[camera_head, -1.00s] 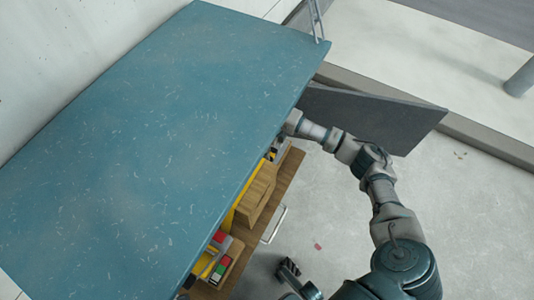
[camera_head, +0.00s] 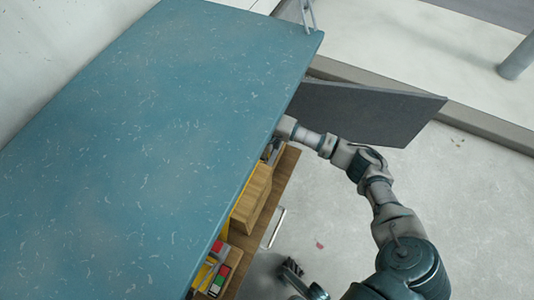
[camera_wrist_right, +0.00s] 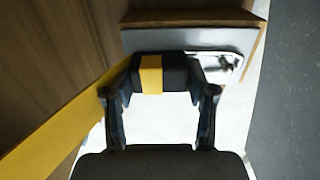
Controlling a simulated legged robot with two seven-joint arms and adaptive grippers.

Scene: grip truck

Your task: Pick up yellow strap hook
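In the right wrist view a yellow and black piece (camera_wrist_right: 152,75), apparently the strap hook, lies just beyond my right gripper (camera_wrist_right: 160,93). The two fingers stand apart, one toward each side of it; I cannot tell whether they touch it. A yellow strip (camera_wrist_right: 55,128), perhaps its strap, runs to the lower left. In the head view the right forearm reaches to the edge of the blue top, which hides the right gripper and the hook. What looks like my left gripper (camera_head: 290,268) hangs low at the bottom, its fingers unclear.
The blue top (camera_head: 150,120) overhangs a wooden shelf or drawer (camera_head: 279,185) with a wooden box (camera_head: 252,198) and small coloured items (camera_head: 218,277). A grey panel (camera_head: 370,110) stands behind the right arm. In the wrist view a grey-edged wooden board (camera_wrist_right: 215,38) is close beyond the hook.

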